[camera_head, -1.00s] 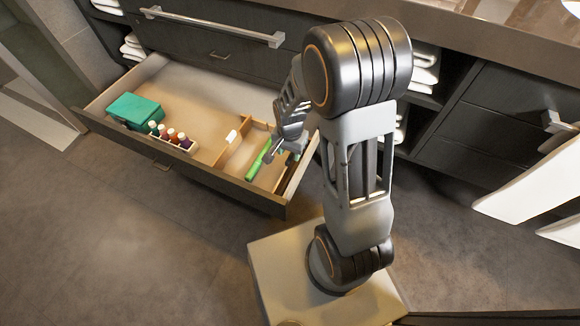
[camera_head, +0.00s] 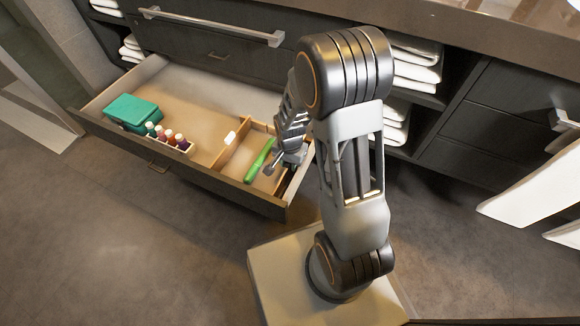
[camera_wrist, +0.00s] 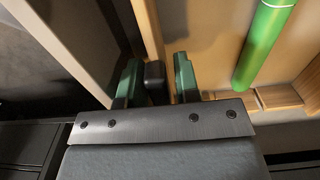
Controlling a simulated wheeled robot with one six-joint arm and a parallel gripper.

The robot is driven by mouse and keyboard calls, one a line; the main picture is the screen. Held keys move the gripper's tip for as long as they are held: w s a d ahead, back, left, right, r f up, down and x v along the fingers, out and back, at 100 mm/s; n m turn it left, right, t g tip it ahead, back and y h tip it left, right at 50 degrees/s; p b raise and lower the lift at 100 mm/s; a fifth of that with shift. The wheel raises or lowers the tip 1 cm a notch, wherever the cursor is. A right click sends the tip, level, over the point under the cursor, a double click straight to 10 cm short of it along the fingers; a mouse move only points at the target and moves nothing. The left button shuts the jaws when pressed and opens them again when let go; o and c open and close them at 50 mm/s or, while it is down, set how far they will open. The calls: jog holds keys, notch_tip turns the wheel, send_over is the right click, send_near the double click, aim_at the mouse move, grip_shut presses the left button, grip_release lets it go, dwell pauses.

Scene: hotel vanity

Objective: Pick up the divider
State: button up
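A thin light-wood divider (camera_wrist: 149,30) stands on edge in the wrist view, running up from between my fingers. In the head view the open drawer (camera_head: 180,178) has wooden divider walls (camera_head: 233,150) in its right part, around a green tube (camera_head: 260,160). My gripper (camera_wrist: 157,78) is open, its two green-padded fingers apart, with a small dark block between them. The divider's near end lies between the fingertips in this view; I cannot tell whether they touch it. In the head view my gripper (camera_head: 279,163) is at the drawer's right end, partly hidden by my arm.
The green tube (camera_wrist: 262,45) lies right of my fingers in the wrist view. A teal box (camera_head: 132,111) and several small bottles (camera_head: 168,137) in a holder are in the drawer's left part. White towels (camera_head: 418,72) sit on shelves behind my arm.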

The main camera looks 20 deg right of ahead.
grip_shut()
jog(key=shift+r, duration=0.1)
notch_tip(320, 180, up, 26)
jog(key=p, duration=1.5)
jog(key=shift+r+p, duration=0.15)
jog(key=shift+p, duration=0.15)
dwell(1.3)
jog(key=shift+r, duration=0.15)
notch_tip(320, 180, up, 11)
jog(key=p, duration=1)
jog(key=shift+r, duration=0.15)
dwell(0.4)
